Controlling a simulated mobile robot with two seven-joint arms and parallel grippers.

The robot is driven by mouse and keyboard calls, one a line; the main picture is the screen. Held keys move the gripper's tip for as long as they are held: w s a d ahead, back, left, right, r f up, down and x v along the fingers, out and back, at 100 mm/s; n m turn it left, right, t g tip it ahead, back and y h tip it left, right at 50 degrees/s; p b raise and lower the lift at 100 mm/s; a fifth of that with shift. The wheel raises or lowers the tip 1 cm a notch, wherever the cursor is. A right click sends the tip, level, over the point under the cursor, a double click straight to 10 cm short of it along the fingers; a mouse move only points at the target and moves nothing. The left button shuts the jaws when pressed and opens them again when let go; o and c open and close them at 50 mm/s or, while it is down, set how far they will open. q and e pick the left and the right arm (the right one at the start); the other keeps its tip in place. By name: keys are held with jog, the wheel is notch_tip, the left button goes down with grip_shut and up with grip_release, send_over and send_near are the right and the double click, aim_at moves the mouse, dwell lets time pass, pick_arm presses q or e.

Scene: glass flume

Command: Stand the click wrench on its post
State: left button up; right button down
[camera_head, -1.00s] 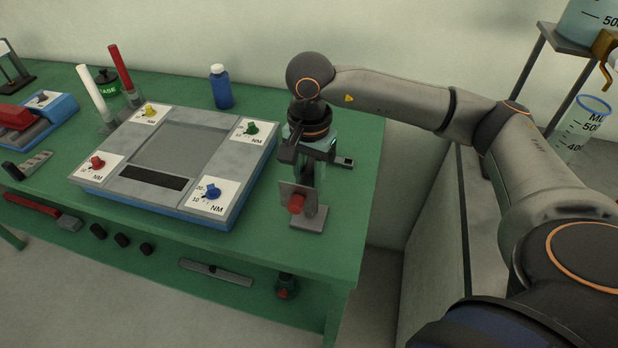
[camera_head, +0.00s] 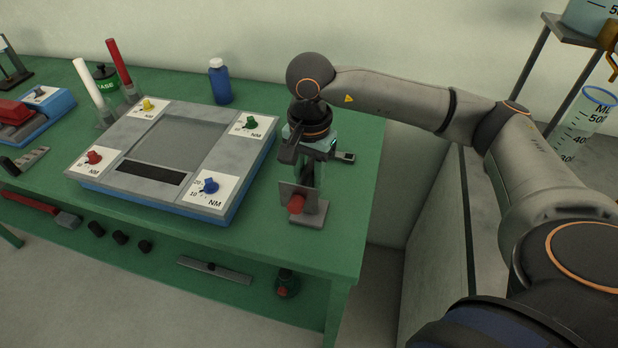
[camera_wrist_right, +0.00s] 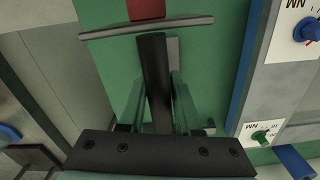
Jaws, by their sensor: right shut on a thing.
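My right gripper (camera_head: 308,172) points down over the right end of the green bench. In the wrist view its two green-tinted fingers (camera_wrist_right: 160,105) are shut on a long dark bar, which I take to be the click wrench (camera_wrist_right: 155,75). At its far end are a grey plate (camera_wrist_right: 147,25) and a red part (camera_wrist_right: 147,8); the head view shows the plate (camera_head: 295,194) and red part (camera_head: 296,204) just below the gripper. A grey base (camera_head: 310,215) stands under them, perhaps the post's. I cannot tell whether wrench and post touch. My left gripper is out of view.
A grey-and-blue panel (camera_head: 150,150) with coloured knobs stands left of the gripper. A blue bottle (camera_head: 220,82) stands behind it. A lower shelf (camera_head: 170,257) holds a grey bar (camera_head: 214,270) and several dark pieces. The bench's right edge is close to the gripper.

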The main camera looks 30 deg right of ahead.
jog(key=shift+f, duration=0.1)
jog(key=c, duration=0.8)
grip_release()
jog(key=shift+o, duration=1.4)
notch_tip(320, 180, up, 11)
jog(key=shift+r, duration=0.8)
